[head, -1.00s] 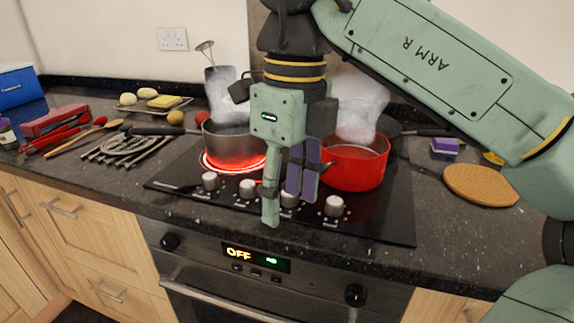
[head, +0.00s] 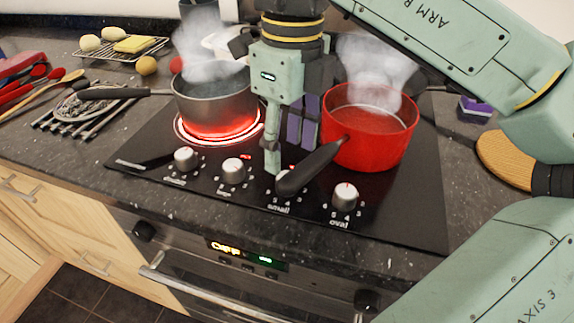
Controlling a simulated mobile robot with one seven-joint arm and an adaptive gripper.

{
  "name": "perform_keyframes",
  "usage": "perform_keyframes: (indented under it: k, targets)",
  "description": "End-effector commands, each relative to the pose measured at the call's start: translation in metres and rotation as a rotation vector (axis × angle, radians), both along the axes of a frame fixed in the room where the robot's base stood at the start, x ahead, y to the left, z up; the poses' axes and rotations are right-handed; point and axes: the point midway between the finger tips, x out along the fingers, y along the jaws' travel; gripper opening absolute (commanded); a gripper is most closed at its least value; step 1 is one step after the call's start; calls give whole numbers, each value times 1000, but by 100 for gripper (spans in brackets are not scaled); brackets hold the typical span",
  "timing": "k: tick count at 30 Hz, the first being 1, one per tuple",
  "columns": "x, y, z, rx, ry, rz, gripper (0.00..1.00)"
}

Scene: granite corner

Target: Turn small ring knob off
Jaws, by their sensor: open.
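The black glass hob (head: 150,160) has a row of pale knobs along its front. The small ring knob (head: 284,174), above the label "small", is mostly hidden behind the black handle of the red pan (head: 372,140); its pointer cannot be read. My gripper (head: 287,157) is open, pointing down over the hob between the two pans. Its pale green finger stands just left of the small knob, and its purple-padded finger is behind the handle. I cannot tell whether either touches the knob or handle.
A steaming grey pan (head: 212,100) stands on a glowing red ring at the left. The oval knob (head: 345,196) is to the right and another knob (head: 233,170) to the left. The red pan's handle juts forward over the knobs. A wire rack (head: 120,50) stands behind left.

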Motion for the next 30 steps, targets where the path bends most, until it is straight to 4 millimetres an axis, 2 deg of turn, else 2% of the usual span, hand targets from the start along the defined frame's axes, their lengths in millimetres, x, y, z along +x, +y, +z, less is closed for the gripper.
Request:
perform_keyframes:
  k: [6, 12, 21, 30]
  targets:
    - [-2, 1, -37, 1, 1, -1, 49]
    - [-2, 1, -53, 1, -1, -1, 49]
    - [-2, 2, -55, 1, -1, 0, 49]
    - [-2, 2, -55, 1, -1, 0, 29]
